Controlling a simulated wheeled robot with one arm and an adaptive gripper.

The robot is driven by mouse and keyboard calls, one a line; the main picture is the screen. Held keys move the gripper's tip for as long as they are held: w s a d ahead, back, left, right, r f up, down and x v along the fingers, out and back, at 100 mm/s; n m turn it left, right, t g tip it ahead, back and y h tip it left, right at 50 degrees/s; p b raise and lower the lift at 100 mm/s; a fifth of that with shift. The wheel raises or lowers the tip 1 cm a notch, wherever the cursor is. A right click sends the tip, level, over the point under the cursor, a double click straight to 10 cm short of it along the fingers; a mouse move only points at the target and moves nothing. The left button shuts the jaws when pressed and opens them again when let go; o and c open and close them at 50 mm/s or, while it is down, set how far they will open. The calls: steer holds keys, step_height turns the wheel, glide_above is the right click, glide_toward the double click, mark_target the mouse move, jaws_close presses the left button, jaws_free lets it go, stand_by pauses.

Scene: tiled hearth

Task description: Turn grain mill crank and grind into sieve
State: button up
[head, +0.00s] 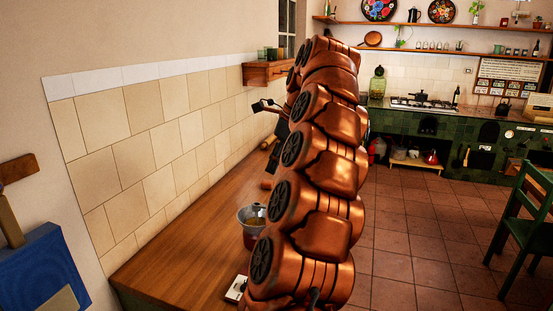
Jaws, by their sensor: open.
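A round grey metal bowl or hopper (252,217) with brownish contents stands on the wooden counter, left of my arm. A reddish-brown body shows under it. It looks like the grain mill, but my copper arm hides its right side, and I cannot make out a crank. I cannot identify a sieve. My gripper (262,106) is small and dark in the view, above the far part of the counter near the tiled wall. It is open, and I see nothing between its fingers. It is well apart from the bowl.
The wooden counter (178,243) runs along the tiled wall, with bare room at its near left. A small white-and-black item (237,289) lies at its front edge. A wooden wall shelf (268,74) is behind my gripper. A green chair (525,215) stands right.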

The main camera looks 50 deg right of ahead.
steer(key=b, duration=0.5)
glide_above(265, 208)
steer(key=s+d, duration=0.2)
steer(key=s, duration=0.1)
steer(key=shift+w+a+f, duration=0.1)
steer(key=shift+a+f, duration=0.05)
steer(key=shift+f, duration=4.25)
steer(key=shift+f, duration=0.1)
